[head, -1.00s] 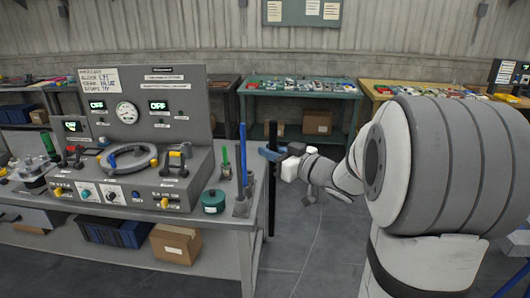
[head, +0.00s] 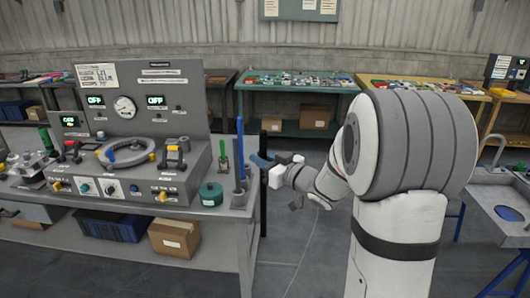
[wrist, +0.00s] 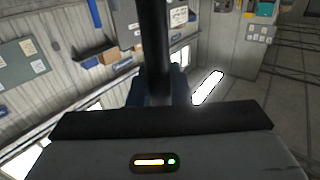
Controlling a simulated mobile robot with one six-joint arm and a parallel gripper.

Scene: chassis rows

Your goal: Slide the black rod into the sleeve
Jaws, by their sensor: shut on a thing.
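The black rod (head: 263,190) stands upright just right of the bench's right end, apart from the rods on the bench in the head view. My gripper (head: 262,160) is shut on it around the upper part. The wrist view also shows the black rod (wrist: 153,45), rising between the fingers. A blue rod (head: 240,145) stands upright in a grey holder (head: 239,201) at the bench's right edge. A shorter green rod (head: 222,150) stands beside it. I cannot tell which part is the sleeve.
The grey workbench (head: 225,222) carries a control panel (head: 140,105) and a teal round container (head: 211,194). A sink (head: 500,205) stands at the far right. A green table (head: 290,92) is at the back. The floor right of the bench is open.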

